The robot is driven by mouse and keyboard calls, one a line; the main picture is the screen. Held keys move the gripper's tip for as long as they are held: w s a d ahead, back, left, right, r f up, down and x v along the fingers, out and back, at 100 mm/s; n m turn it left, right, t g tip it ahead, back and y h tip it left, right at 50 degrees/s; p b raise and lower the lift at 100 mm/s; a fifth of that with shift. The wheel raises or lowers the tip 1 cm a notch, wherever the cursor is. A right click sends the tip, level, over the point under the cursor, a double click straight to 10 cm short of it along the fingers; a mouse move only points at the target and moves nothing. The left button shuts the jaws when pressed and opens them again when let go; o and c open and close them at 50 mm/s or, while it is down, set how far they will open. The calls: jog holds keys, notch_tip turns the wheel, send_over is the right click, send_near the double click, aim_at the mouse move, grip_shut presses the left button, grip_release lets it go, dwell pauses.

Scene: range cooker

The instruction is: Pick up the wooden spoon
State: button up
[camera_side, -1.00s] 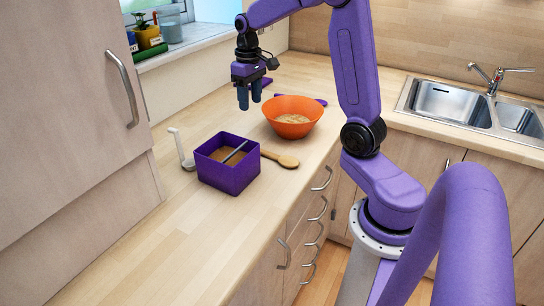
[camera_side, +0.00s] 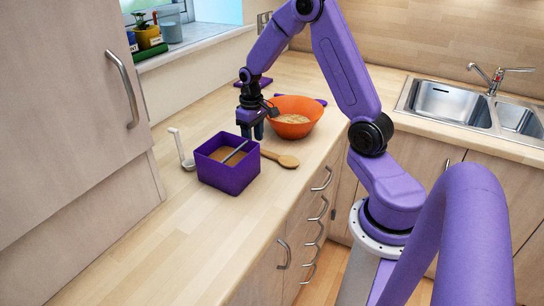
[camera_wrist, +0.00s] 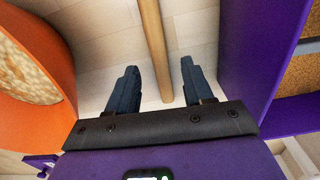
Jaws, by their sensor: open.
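The wooden spoon (camera_side: 282,160) lies on the worktop between the orange bowl (camera_side: 299,131) and the purple box (camera_side: 230,181). Its bowl end shows in the side view, and its handle runs back behind the box. In the wrist view the spoon's handle (camera_wrist: 154,45) passes between my two fingers, slightly nearer the right one. My gripper (camera_side: 252,134) is open and empty, low behind the box and beside the bowl. In the wrist view my gripper (camera_wrist: 160,82) has its fingers apart, with the handle not held. I cannot tell the exact height above the spoon.
The orange bowl (camera_wrist: 22,60) is close on the left of my fingers in the wrist view, and the purple box (camera_wrist: 245,50) is close on the right. A white ladle-like utensil (camera_side: 182,150) stands left of the box. The front left worktop is clear.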

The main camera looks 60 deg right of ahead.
jog(key=shift+f, duration=1.15)
grip_shut()
jog(key=shift+r, duration=0.15)
